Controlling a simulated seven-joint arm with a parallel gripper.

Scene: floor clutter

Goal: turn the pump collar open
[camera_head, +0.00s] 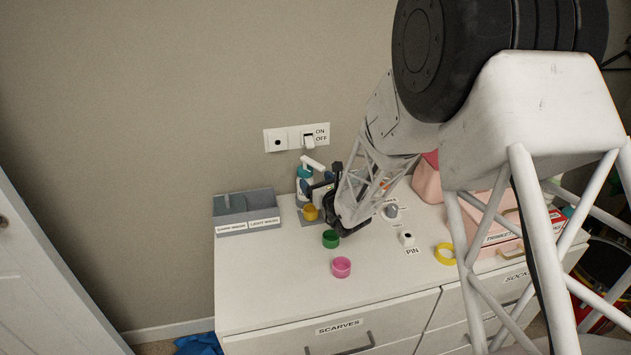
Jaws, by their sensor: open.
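The pump bottle (301,188) stands upright on the dresser top near the wall, in front of the switch plates. The gripper and arm hide part of the bottle's right side. I cannot tell whether the fingers touch the bottle or the collar.
A grey divided tray (233,220) stands left. A wall switch (309,141) is behind. The front-left dresser top is clear.

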